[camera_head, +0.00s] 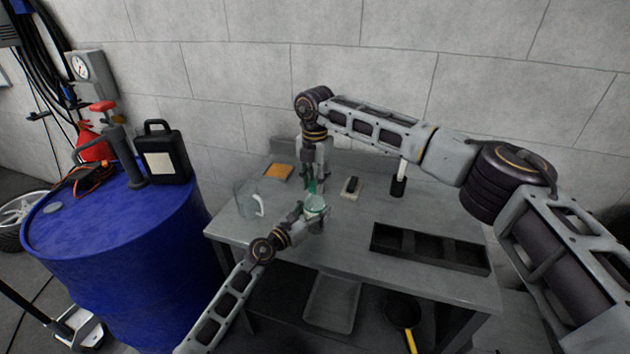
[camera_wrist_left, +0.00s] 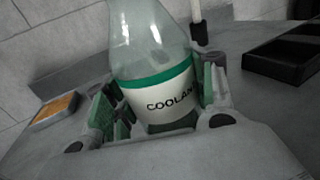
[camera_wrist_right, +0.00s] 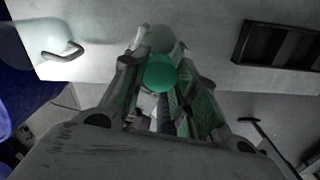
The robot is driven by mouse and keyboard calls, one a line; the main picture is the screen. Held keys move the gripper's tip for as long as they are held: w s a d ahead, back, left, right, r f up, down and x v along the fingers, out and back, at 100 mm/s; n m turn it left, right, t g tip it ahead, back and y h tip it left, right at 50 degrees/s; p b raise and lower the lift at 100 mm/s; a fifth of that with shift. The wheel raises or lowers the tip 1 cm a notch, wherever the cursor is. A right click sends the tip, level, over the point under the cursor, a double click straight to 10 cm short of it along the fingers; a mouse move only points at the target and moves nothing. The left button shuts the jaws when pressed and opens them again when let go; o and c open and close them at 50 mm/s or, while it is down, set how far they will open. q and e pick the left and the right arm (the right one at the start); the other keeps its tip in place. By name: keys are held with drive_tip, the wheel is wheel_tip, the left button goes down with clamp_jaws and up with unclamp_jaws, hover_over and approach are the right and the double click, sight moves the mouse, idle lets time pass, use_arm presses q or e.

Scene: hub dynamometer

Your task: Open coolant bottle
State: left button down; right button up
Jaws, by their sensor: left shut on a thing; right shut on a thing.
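The coolant bottle (camera_head: 316,205) is clear with a white, green-edged label and stands out over the grey table. My left gripper (camera_head: 304,220) is shut around its body; the label (camera_wrist_left: 165,100) shows between the fingers in the left wrist view, where the bottle's top is cut off. My right gripper (camera_head: 314,182) comes down from above, over the bottle's top. In the right wrist view a round green cap (camera_wrist_right: 160,74) sits between its fingers, with the pale bottle (camera_wrist_right: 160,41) behind it. I cannot tell whether the cap is still seated on the neck.
A clear jug (camera_head: 247,203) stands left of the bottle, an orange sponge (camera_head: 278,171) behind it. A small dark-topped block (camera_head: 352,187), a black holder (camera_head: 398,187) with a white stick and a black divided tray (camera_head: 430,249) are to the right. A blue drum (camera_head: 120,265) stands left of the table.

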drive_tip(key=n, duration=0.5)
drive_tip(key=shift+s+a+f+n, duration=0.1)
drive_tip(key=shift+s+n, duration=0.2)
drive_tip(key=n, duration=1)
drive_tip(key=shift+n, duration=0.3)
drive_tip(key=n, duration=1)
drive_tip(key=shift+d, duration=0.2)
drive_tip(key=n, duration=0.5)
drive_tip(key=shift+w+n, duration=0.1)
drive_tip(key=shift+n, duration=0.3)
drive_tip(key=n, duration=0.5)
drive_tip(key=shift+d, duration=0.1)
drive_tip(key=n, duration=0.5)
drive_tip(key=shift+w+d, duration=0.1)
drive_tip(key=shift+w, duration=0.05)
